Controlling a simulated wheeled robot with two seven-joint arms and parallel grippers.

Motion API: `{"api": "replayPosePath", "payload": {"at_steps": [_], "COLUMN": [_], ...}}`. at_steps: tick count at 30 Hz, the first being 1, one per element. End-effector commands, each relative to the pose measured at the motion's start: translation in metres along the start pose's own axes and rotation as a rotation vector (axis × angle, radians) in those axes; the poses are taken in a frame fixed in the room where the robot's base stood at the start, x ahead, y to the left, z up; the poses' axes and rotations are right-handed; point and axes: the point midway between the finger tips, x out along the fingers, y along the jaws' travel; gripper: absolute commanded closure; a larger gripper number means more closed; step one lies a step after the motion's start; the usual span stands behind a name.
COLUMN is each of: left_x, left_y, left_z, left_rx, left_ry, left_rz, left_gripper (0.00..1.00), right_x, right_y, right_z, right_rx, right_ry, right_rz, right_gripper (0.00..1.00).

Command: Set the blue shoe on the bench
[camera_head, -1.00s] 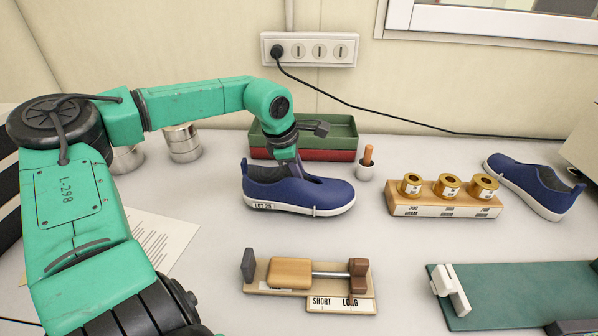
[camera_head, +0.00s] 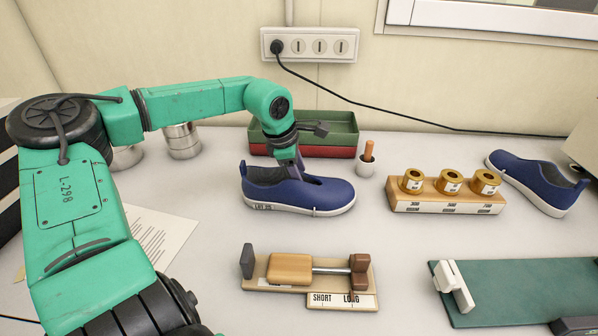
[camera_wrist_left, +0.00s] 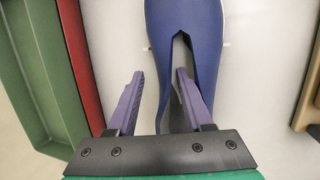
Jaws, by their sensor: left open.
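A blue shoe (camera_head: 315,192) with a white sole and a lot label is upright on the pale bench top (camera_head: 220,270), toe to the right. My left gripper (camera_head: 287,168) reaches down into its opening from above. In the left wrist view its two purple fingers (camera_wrist_left: 158,98) are apart, one beside the blue shoe (camera_wrist_left: 182,30) and the other at the slit of its opening. The fingertips are hidden in the head view. A second blue shoe (camera_head: 530,180) lies at the right. My right gripper is not in view.
A green and red tray (camera_head: 330,140) stands close behind the shoe. A small pot with a peg (camera_head: 367,165) and a wooden block with brass weights (camera_head: 445,206) are to the right. A wooden sizing fixture (camera_head: 290,270) is in front, and a green board (camera_head: 525,285) front right.

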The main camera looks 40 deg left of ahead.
Motion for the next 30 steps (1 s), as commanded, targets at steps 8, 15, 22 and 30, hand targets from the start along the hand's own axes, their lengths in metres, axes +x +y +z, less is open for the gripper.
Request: {"api": "replayPosePath", "payload": {"at_steps": [8, 15, 22, 30], "left_x": [-0.012, -0.057, -0.114, -0.146], "left_y": [-0.001, 0.000, 0.000, 0.000], "left_z": [0.000, 0.000, 0.000, 0.000], "left_rx": [0.000, 0.000, 0.000, 0.001], "left_ry": [0.001, -0.002, 0.000, 0.001], "left_rz": [-0.002, 0.003, 0.004, 0.000], "left_gripper": [0.43, 0.43, 0.43, 0.43], "right_x": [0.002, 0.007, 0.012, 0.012], "right_y": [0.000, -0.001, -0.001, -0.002], "right_z": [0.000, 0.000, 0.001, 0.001], "right_rx": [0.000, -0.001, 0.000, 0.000], "right_ry": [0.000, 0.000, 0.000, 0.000], "right_rz": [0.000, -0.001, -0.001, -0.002], "right_gripper": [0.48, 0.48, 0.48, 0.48]}}
